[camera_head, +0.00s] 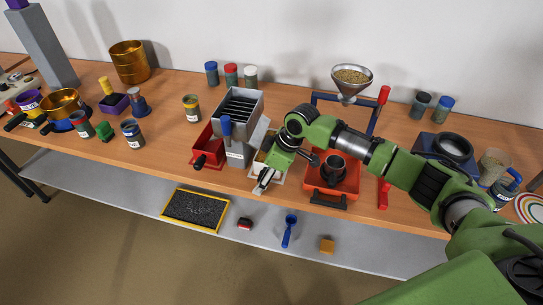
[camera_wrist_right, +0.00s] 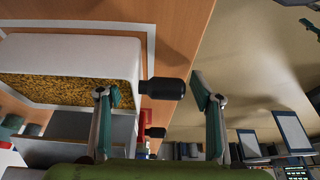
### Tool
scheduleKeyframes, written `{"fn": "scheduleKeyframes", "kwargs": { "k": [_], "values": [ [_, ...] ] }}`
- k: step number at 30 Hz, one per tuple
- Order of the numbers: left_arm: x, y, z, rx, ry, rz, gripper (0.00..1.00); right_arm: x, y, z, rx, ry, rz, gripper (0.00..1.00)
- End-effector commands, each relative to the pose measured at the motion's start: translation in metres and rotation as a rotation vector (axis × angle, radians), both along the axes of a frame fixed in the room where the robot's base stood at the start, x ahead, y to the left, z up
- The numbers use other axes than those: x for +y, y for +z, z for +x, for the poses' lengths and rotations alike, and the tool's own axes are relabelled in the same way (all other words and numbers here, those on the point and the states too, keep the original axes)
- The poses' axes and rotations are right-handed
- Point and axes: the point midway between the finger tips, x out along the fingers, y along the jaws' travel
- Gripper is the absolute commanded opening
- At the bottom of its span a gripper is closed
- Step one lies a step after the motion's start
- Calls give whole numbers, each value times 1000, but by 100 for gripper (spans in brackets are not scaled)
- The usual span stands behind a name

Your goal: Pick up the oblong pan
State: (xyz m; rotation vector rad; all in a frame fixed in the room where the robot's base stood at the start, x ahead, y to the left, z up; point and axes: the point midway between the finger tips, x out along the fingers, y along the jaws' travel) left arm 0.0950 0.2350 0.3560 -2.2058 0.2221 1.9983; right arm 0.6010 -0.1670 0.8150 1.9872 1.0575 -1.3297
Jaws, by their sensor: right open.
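The oblong pan is a white pan (camera_head: 279,177) near the table's front edge, partly hidden by my right arm. In the right wrist view the white pan (camera_wrist_right: 75,52) holds yellow-brown grains, and its black handle (camera_wrist_right: 163,89) sticks out toward the gap between my fingers. My right gripper (camera_head: 262,183) is open at the pan's front end; in the wrist view its fingers (camera_wrist_right: 155,93) stand apart, one overlapping the pan's wall and one beyond the handle's tip. Whether a finger touches the pan cannot be told. My left gripper is not in view.
A grey lower shelf (camera_head: 130,190) runs below the table's front edge.

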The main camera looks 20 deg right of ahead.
Motion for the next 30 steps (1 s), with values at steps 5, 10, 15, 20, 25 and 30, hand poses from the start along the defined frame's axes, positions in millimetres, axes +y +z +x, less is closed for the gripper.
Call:
{"fn": "scheduleKeyframes", "kwargs": {
  "k": [5, 10, 15, 20, 25, 30],
  "values": [
    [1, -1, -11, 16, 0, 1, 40, 0, -1, 0, -1, 0, -1, 60],
    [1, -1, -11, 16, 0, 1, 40, 0, -1, 0, -1, 0, -1, 24],
    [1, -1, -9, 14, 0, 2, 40, 0, 2, 2, -7, 0, 2, 0],
    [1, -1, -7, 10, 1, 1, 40, 1, 2, 2, -6, 1, 2, 0],
    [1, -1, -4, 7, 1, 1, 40, 1, 5, 2, -5, 1, 3, 0],
    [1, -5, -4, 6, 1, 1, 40, 0, 18, 2, -8, 0, 2, 0]
  ]
}}
